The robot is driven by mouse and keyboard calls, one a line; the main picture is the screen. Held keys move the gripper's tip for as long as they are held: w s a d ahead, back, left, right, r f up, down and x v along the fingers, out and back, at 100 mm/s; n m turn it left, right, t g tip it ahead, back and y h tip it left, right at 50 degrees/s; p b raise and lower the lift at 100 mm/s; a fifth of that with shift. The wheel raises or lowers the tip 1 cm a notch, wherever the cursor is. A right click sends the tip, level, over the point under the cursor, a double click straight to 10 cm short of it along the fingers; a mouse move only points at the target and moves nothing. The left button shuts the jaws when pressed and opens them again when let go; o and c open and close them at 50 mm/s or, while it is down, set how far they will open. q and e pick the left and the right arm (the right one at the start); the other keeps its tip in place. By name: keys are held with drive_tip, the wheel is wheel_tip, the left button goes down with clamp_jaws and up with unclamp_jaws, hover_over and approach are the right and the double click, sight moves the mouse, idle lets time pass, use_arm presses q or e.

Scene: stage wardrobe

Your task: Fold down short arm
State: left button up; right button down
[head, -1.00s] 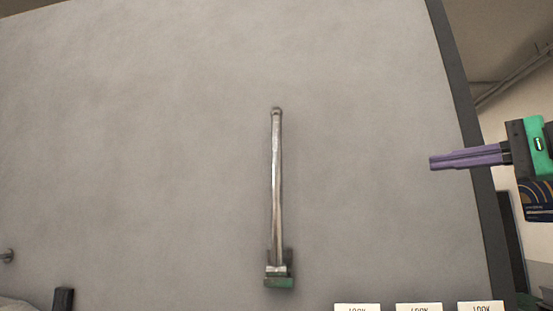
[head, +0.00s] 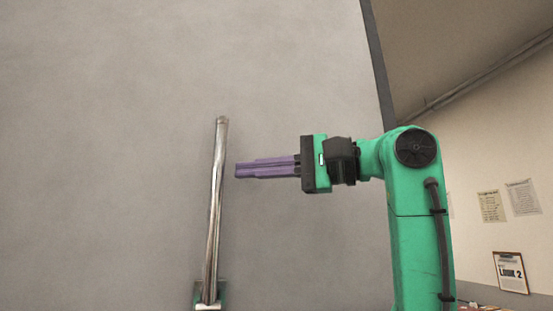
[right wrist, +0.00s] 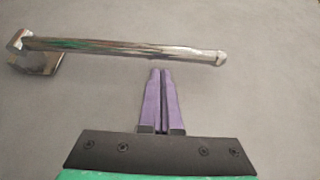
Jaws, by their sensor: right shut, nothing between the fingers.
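The short arm (head: 215,205) is a shiny metal bar on the grey wall panel. In the head view it stands nearly upright, rising from a small green-edged bracket (head: 209,296) at its lower end. In the right wrist view the bar (right wrist: 125,49) runs across the top, with its bracket (right wrist: 37,62) at the left and its free end at the right. My right gripper (head: 237,171) has purple fingers, shut and empty. The fingertips are just right of the bar's upper half, with a small gap in both views. In the right wrist view the fingertips (right wrist: 159,70) point toward the bar. My left gripper is out of view.
The grey wall panel (head: 110,120) is bare around the bar and ends at a dark edge (head: 375,60) on the right. Beyond it, papers (head: 492,206) and a clipboard (head: 511,272) hang on a pale wall.

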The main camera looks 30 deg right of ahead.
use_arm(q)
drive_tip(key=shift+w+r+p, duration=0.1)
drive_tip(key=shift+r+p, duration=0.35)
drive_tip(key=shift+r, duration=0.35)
use_arm(e)
drive_tip(key=x, duration=0.3)
drive_tip(key=shift+w, duration=0.2)
drive_tip(key=shift+a, duration=0.1)
